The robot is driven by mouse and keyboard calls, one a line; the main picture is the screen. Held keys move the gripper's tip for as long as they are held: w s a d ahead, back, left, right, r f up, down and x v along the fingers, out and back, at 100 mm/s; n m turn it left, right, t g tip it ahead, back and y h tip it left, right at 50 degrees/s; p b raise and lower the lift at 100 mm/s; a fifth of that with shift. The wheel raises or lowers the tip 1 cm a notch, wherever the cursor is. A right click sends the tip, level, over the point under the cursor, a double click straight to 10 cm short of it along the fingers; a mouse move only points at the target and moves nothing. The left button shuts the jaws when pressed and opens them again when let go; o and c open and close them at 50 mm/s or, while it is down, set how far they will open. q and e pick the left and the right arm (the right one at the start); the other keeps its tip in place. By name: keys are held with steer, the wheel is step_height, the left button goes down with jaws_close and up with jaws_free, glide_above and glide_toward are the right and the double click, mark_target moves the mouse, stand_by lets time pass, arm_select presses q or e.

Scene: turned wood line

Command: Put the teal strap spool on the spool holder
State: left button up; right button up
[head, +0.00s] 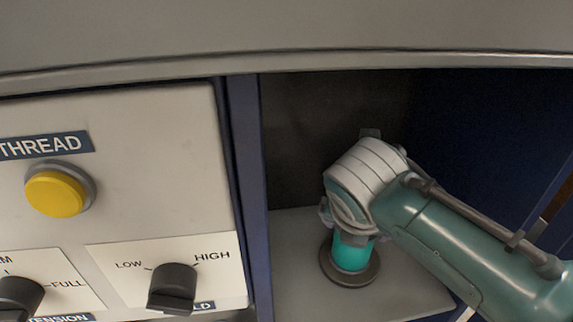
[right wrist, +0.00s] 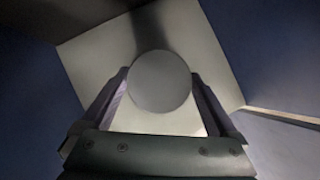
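The teal strap spool (head: 351,252) stands upright in the open compartment, directly below my right wrist in the head view. A dark round base (head: 349,273) shows under its teal body; I cannot tell whether this is the spool's own flange or the spool holder. In the right wrist view a grey disc (right wrist: 160,82), apparently the spool's top end, sits between the two fingers of my right gripper (right wrist: 160,88). Both fingers meet the disc's edges. The head view hides the fingers behind my wrist. My left gripper is not in view.
The compartment's pale floor (head: 300,290) is clear to the left of the spool. Dark blue walls (head: 470,140) enclose it. To the left is a control panel (head: 160,140) with a yellow button (head: 54,194) and dark knobs (head: 173,287). A grey ledge (head: 300,35) runs across the top.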

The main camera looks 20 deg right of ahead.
steer(key=shift+o, duration=0.2)
steer(key=shift+r, duration=0.2)
steer(key=p+v, duration=0.4)
steer(key=v, duration=0.1)
steer(key=shift+w+d+r, duration=0.1)
steer(key=shift+w+d, duration=0.1)
steer(key=s+a+p, duration=0.5)
steer(key=s+a, duration=0.3)
steer(key=s, duration=0.1)
steer(key=shift+a, duration=0.35)
